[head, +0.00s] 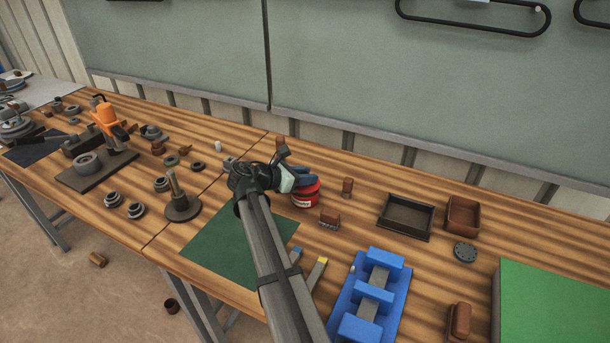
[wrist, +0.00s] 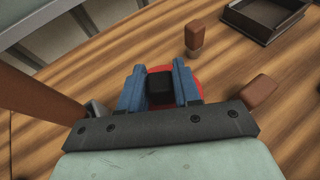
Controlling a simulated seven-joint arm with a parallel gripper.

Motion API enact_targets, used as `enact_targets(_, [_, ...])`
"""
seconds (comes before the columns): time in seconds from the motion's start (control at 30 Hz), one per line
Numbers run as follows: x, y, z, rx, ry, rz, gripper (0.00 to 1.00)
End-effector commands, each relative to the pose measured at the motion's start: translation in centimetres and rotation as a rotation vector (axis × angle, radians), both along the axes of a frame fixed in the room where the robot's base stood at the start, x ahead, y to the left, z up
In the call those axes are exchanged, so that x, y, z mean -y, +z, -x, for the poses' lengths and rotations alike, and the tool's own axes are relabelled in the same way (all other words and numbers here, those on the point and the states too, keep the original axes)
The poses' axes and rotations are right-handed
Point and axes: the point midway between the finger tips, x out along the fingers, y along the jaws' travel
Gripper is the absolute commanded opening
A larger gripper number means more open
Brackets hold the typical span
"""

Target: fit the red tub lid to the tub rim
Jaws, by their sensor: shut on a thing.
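The red tub (head: 305,202) with a pale label stands on the wooden bench in the head view, just below my gripper (head: 304,177). In the wrist view my gripper (wrist: 159,83) has its two blue fingers shut on the black knob (wrist: 160,90) of the red lid (wrist: 160,70). Red shows around the knob between and beside the fingers. The lid is over the tub in the head view, but the fingers partly cover it. I cannot tell whether it touches the rim or sits level. The rim itself is hidden.
A brown block (head: 347,187) and a brown-backed brush (head: 329,219) stand close to the tub. A dark tray (head: 405,217) and brown box (head: 463,214) are to the right. A blue fixture (head: 370,300) lies in front. A green mat (head: 225,243) is at front left.

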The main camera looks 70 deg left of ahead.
Motion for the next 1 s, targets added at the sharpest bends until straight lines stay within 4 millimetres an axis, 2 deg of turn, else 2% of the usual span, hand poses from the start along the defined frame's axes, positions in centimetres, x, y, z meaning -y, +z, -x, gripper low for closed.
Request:
enact_targets(0.47, [0.0,-0.1,0.0,0.0,0.0,0.0,0.01])
enact_targets(1.0, [0.0,-1.5,0.0,0.0,0.0,0.001,0.01])
